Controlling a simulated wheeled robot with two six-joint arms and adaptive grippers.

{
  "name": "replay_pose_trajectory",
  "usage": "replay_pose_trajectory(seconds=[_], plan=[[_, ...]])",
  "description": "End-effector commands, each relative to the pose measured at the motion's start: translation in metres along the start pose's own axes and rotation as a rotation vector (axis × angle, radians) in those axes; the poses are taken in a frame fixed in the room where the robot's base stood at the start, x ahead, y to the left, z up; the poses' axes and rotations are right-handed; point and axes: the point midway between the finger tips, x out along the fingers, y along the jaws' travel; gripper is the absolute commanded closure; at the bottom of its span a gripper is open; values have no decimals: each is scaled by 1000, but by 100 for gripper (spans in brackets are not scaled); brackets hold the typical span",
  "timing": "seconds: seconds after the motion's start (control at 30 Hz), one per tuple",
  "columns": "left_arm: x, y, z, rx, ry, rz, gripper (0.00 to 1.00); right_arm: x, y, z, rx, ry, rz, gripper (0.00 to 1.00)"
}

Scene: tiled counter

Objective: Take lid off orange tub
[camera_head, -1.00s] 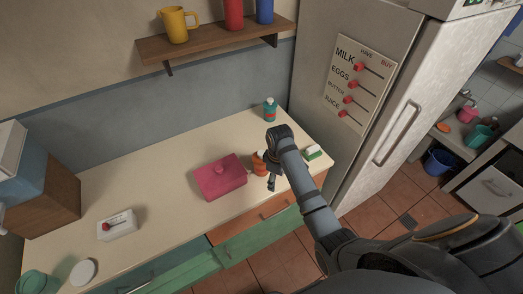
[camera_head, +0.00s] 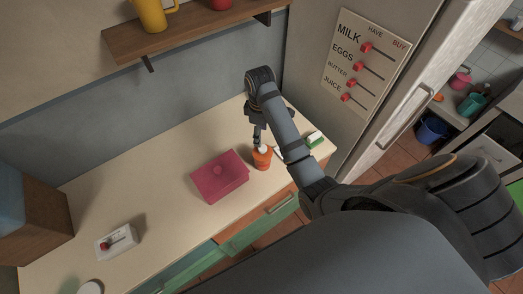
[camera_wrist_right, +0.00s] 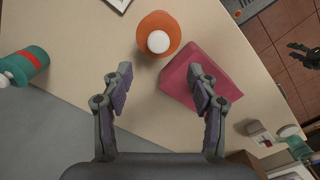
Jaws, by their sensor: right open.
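The orange tub (camera_head: 262,160) stands upright on the counter, right of the pink box. Its small white lid (camera_head: 263,148) is on top. In the right wrist view the tub (camera_wrist_right: 158,22) and its white lid (camera_wrist_right: 158,41) lie beyond the fingertips. My right gripper (camera_wrist_right: 160,78) is open, with nothing between its fingers. In the head view my right gripper (camera_head: 257,139) is just above and behind the tub, apart from it as far as I can tell. A dark gripper, seemingly my left (camera_wrist_right: 304,54), shows at the right edge of the wrist view; its opening is unclear.
A pink lidded box (camera_head: 219,180) is close on the tub's left. A teal bottle (camera_wrist_right: 24,66) stands nearby. A white switch box (camera_head: 117,241) is at the far left. The counter between is clear.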

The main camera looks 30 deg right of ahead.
Motion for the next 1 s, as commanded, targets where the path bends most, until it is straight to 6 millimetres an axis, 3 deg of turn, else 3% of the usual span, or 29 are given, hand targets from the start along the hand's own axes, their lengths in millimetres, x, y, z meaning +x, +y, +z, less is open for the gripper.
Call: replay_pose_trajectory(seconds=[0.03, 0.2, 0.37, 0.5, 0.57, 0.73, 0.97, 1.0], plan=[[16, 1, 10, 1, -13, 0, 60, 17, 0, 0, 0, -1, 0, 41], [43, 4, 22, 1, -25, 0, 60, 44, 0, 1, 0, 0, 0, 41], [44, 3, -2, 0, 9, 0, 60, 45, 0, 1, 0, 0, 1, 41], [64, 4, -20, -1, 40, -1, 60, 68, 0, 7, 1, -2, 1, 41], [46, 3, -20, -1, 37, -1, 60, 68, -1, 11, 1, -5, -2, 41], [43, 3, -5, 0, 15, -1, 60, 91, -1, 10, 1, -2, -1, 41], [44, 3, 3, 0, 2, 0, 60, 94, 0, 10, 0, 0, 1, 41], [44, 3, 3, 0, 2, 0, 60, 94, 0, 9, 0, 0, 1, 45]])
